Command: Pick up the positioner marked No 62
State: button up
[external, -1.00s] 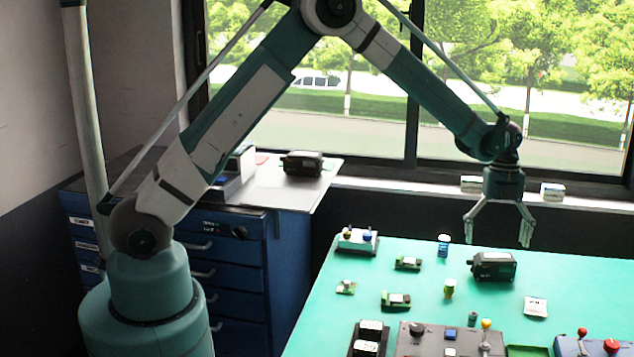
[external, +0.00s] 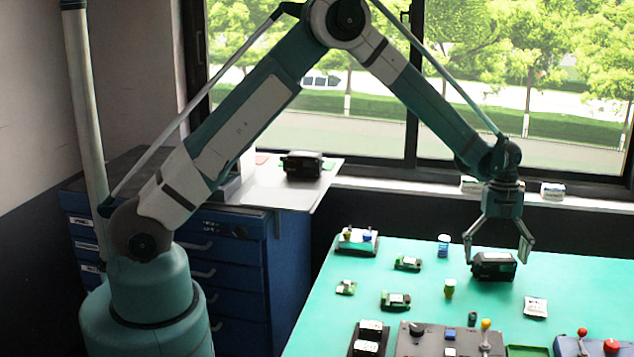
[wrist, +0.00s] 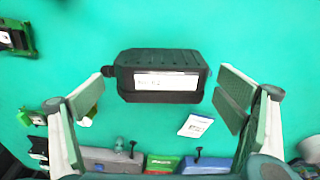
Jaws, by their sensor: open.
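A black box-shaped positioner with a white label (external: 493,265) stands on the green table. In the wrist view the positioner (wrist: 160,75) lies between my open fingers, ahead of the fingertips, its label facing me; the print on it is too small to read surely. My gripper (external: 497,256) is open around or just above this positioner in the external view. In the wrist view my gripper (wrist: 172,92) shows both pads apart from the box, with a gap on each side. Another dark positioner-like box (external: 303,164) lies on the grey side shelf.
Small circuit boards (external: 396,301), a blue-and-white jar (external: 443,245) and a yellow-green jar (external: 449,288) stand left of the positioner. A white card (external: 535,307) lies to its right. Control panels with knobs (external: 450,338) line the front. The window sill is behind.

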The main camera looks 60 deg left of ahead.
jog(key=shift+c, duration=0.7)
jog(key=shift+r, duration=0.15)
jog(key=c, duration=1.1)
jog(key=shift+s, duration=0.1)
